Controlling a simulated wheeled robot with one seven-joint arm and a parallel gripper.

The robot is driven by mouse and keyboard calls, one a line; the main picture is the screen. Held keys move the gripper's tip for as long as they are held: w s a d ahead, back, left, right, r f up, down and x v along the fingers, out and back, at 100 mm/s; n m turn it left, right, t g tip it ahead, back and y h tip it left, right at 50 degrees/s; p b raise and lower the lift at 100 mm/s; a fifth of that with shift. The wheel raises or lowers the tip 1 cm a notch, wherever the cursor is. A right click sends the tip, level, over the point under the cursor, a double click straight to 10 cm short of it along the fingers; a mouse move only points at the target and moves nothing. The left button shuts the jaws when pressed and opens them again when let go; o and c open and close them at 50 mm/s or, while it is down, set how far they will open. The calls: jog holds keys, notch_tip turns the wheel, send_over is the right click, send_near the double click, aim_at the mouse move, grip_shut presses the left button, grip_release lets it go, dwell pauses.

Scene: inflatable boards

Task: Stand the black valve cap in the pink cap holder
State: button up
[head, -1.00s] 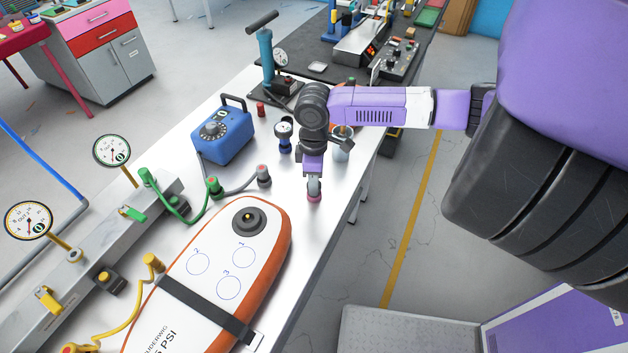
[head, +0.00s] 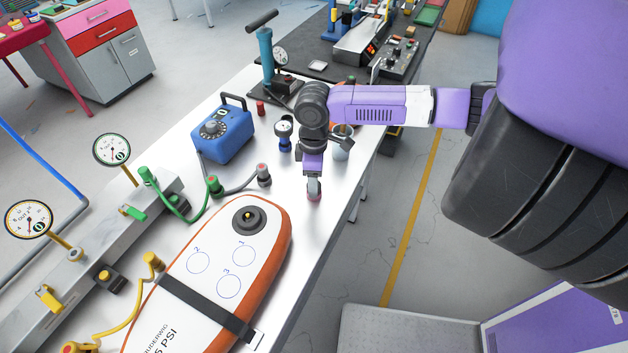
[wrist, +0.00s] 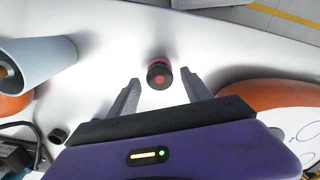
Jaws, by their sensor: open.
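In the wrist view, the black valve cap (wrist: 160,77), a short dark cylinder with a red spot on its top, is upright. The pink cap holder (wrist: 159,62) shows as a pink rim around its far side, so the cap appears to stand in it. My gripper (wrist: 160,80) is open, with one finger on each side of the cap and gaps between. In the head view, my gripper (head: 314,190) points down at the pink holder (head: 313,199) near the table's right edge; the fingers hide the cap there.
The orange-edged white board (head: 215,265) lies just to the left and nearer. White table is bare around the holder.

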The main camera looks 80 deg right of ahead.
notch_tip(320, 180, up, 11)
jog(key=w+a+r+n+t+y, duration=0.1)
jog(key=w+a+r+t+y, duration=0.2)
jog(key=w+a, duration=0.7)
jog(key=w+a+r+n+t, duration=0.1)
jog(key=w+a+r+t, duration=0.5)
jog(key=w, duration=0.8)
jog(key=w+a+r+m+t+y, duration=0.15)
jog(key=w+a+r+t, duration=0.3)
jog(key=a, duration=0.45)
jog(key=w+a+r+m+t+y, duration=0.1)
jog(key=w+a+r+m+t, duration=0.15)
jog(key=w+a+r, duration=0.45)
jog(key=s+a+f+m+h, duration=0.35)
jog(key=s+f, duration=0.45)
jog(key=s, duration=0.3)
jog(key=s+a+f+m+h, duration=0.3)
jog(key=s+a+f, duration=0.1)
jog(key=s+f, duration=0.5)
jog(key=s+d+n, duration=0.2)
jog(key=s+n, duration=0.1)
jog(key=s, duration=0.7)
jog(key=s+d+f+n+g+y, duration=0.1)
jog(key=s+n, duration=0.3)
jog(key=s, duration=0.7)
jog(key=shift+s+d+b, duration=0.3)
jog(key=shift+d+b, duration=0.15)
jog(key=shift+d, duration=0.3)
